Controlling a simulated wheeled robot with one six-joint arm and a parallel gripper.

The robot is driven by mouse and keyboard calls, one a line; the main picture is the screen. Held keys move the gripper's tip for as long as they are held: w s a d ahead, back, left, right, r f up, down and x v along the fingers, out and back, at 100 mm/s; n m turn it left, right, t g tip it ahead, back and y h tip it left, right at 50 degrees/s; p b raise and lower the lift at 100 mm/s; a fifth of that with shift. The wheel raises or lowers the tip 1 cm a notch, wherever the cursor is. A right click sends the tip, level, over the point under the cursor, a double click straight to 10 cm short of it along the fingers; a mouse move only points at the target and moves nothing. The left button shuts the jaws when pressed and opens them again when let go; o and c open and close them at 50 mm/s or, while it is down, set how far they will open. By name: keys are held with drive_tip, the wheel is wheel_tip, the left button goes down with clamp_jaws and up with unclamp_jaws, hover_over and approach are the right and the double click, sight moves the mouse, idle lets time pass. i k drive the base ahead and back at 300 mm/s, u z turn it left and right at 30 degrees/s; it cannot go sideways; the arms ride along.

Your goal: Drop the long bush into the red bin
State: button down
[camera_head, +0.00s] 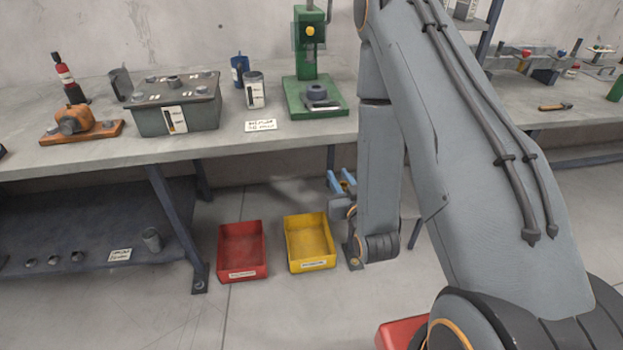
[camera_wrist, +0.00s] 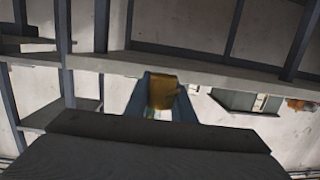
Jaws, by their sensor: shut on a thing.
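Only a small bit of the bush shows in the head view (camera_head: 347,186). The red bin (camera_head: 227,232) is on the floor under the bench, to the left of the yellow bin, and looks empty. My gripper is apart from it.
A yellow bin (camera_head: 310,266) is on the floor close to the right of the red one. The workbench (camera_head: 185,150) overhangs behind, with a dark leg (camera_head: 172,215) left of the red bin. A green press (camera_head: 310,75) and a grey box (camera_head: 177,118) are on top.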

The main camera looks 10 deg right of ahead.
sight(247, 257)
drive_tip(key=u, duration=3.35)
drive_tip(key=k, duration=1.4)
drive_tip(key=z, duration=1.55)
drive_tip(key=i, duration=0.5)
drive_tip(key=z, duration=0.1)
